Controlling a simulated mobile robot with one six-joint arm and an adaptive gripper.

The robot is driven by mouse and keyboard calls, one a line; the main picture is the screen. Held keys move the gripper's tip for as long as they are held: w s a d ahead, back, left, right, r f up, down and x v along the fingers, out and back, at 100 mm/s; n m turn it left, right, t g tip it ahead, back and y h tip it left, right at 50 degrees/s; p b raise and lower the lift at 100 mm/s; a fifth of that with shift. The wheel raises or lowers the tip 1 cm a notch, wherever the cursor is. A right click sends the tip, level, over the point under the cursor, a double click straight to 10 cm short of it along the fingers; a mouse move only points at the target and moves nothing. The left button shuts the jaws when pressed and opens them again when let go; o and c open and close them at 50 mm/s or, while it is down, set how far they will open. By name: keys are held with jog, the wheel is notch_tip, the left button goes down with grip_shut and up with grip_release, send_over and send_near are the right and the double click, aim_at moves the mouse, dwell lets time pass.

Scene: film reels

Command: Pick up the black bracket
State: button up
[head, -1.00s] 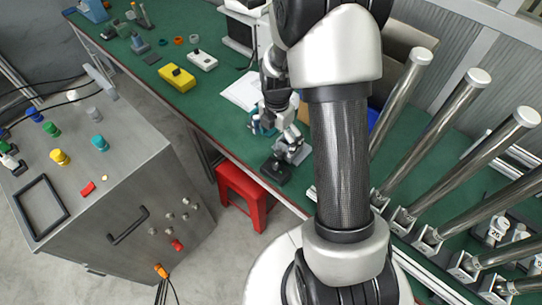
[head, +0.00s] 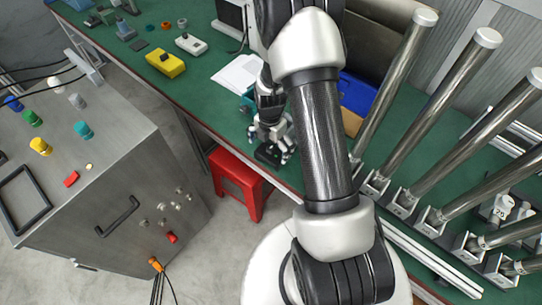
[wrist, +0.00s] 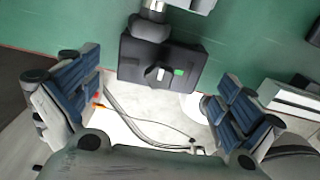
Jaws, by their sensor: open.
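The black bracket (wrist: 165,60) is a dark block on the green bench, close to its front edge, with a grey-black round part at its far side and a small green patch on top. It also shows in the head view (head: 267,155), partly covered by my gripper. My gripper (head: 271,146) is over it, pointing down. In the wrist view my gripper (wrist: 158,104) has its two blue-padded fingers wide apart, left and right of the bracket and a little nearer the camera. Nothing is between the pads, and I see no contact.
A red stool (head: 236,184) stands below the bench edge. A grey metal control cabinet (head: 110,185) is at left. Slanted metal tubes (head: 432,92) rise at right. A yellow box (head: 165,62) and white paper (head: 238,74) lie farther along the bench.

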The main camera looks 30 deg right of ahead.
aim_at(271, 156)
notch_tip(271, 156, down, 3)
jog(key=shift+b, duration=0.35)
jog(key=shift+r, duration=0.1)
jog(key=c, duration=1.1)
jog(key=shift+c, duration=0.4)
jog(key=shift+r, duration=0.1)
